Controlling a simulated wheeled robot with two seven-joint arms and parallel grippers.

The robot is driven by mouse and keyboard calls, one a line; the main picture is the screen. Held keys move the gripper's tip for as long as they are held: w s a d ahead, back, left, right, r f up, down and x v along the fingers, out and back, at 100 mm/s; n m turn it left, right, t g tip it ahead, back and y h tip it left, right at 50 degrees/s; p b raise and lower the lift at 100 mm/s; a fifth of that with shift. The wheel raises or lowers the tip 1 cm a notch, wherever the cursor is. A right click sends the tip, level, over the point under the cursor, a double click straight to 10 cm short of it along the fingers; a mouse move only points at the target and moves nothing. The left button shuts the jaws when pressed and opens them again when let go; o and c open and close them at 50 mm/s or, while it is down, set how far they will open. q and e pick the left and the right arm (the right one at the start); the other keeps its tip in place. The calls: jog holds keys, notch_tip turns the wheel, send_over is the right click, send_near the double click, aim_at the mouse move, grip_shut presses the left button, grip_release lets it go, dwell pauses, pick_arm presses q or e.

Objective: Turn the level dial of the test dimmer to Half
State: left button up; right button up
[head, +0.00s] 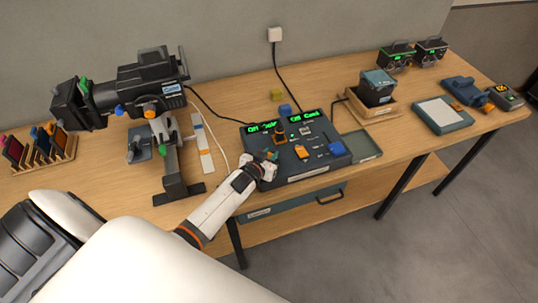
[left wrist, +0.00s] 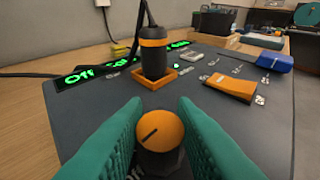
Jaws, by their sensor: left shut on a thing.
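The test dimmer appears to be the dark console (head: 318,163) on the table, with green displays (head: 262,127) along its back edge that read "Off" and a second word I cannot read surely. An orange-topped round dial (left wrist: 160,131) with a dark pointer line stands at the console's near left part; the line slants from lower left to upper right in the left wrist view. My left gripper (head: 267,163) is shut on this dial, its green fingers (left wrist: 161,140) on either side. The gripper hides the dial in the head view. My right gripper is not in view.
Close beyond the dial stands a black plug with an orange band (left wrist: 153,55) and a cable. An orange slider (left wrist: 229,88) and a blue slider (left wrist: 274,61) sit to the right. A stage lamp (head: 140,85) on a stand is left of the console, a green tray (head: 362,146) right.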

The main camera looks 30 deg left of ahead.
pick_arm(q)
jog(key=shift+m+h, duration=0.3)
jog(key=shift+a+m+h, duration=0.15)
jog(key=shift+m+h, duration=0.35)
jog(key=shift+h, duration=0.1)
jog(key=shift+f+m+h+b, duration=0.1)
jog(key=shift+m+h+b, duration=0.4)
jog(key=shift+m+h, duration=0.35)
jog(key=m+h+b, duration=0.1)
jog(key=h+b, duration=0.1)
jog(key=m+g+h+b, duration=0.1)
jog(key=m+h+b, duration=0.1)
jog(key=shift+w+a+m+g, duration=0.1)
jog(key=shift+w+m+g, duration=0.05)
jog(key=shift+m+g, duration=0.15)
jog(key=m+g+h+b, duration=0.3)
jog(key=m, duration=0.1)
jog(key=shift+h, duration=0.35)
jog(key=m+g+h+b, duration=0.1)
jog(key=m+g+b, duration=0.2)
jog(key=b, duration=0.1)
jog(key=m+g+h+b, duration=0.2)
jog(key=m+g+b, duration=0.1)
jog(key=b, duration=0.1)
jog(key=shift+d+f, duration=0.1)
jog(key=shift+d, duration=0.1)
jog(key=shift+m+g+b, duration=0.35)
jog(key=shift+g+b, duration=0.35)
jog(key=shift+b, duration=0.2)
jog(key=shift+r, duration=0.25)
